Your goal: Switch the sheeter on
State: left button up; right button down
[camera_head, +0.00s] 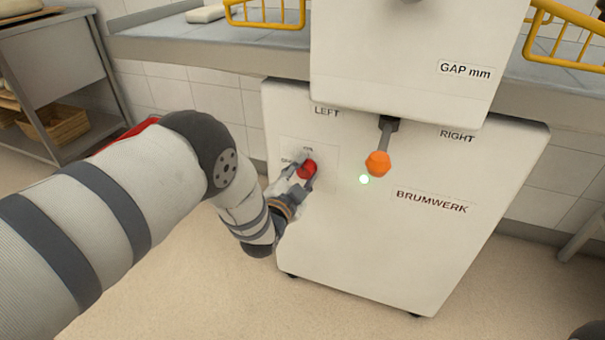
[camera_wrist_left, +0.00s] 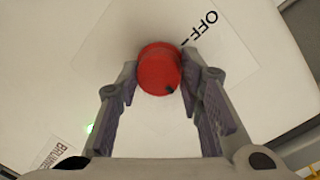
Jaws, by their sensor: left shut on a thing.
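The sheeter (camera_head: 400,235) is a white cabinet marked BRUMWERK. Its round red switch knob (camera_head: 307,168) sits on the front, at the left. My left gripper (camera_head: 303,173) is shut on the knob, one finger on each side; this also shows in the left wrist view, with the red knob (camera_wrist_left: 157,68) between the fingertips. The knob's dark pointer mark is turned away from the OFF label (camera_wrist_left: 205,28), to the lower right in that view. A small label above the knob in the head view is blurred. A green lamp (camera_head: 364,180) on the front glows. My right gripper is out of view.
An orange-tipped lever (camera_head: 378,163) hangs between the LEFT and RIGHT labels. Yellow wire guards (camera_head: 265,24) stand over the grey bed (camera_head: 200,47). A shelf unit with a wicker basket (camera_head: 58,124) is at the far left. The floor in front is clear.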

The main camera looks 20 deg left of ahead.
pick_arm(q)
jog(key=o, duration=1.2)
jog(key=shift+w, duration=0.1)
jog(key=shift+c, duration=0.2)
jog(key=s+r, duration=0.1)
jog(key=s, duration=1.1)
jog(key=shift+a, duration=0.25)
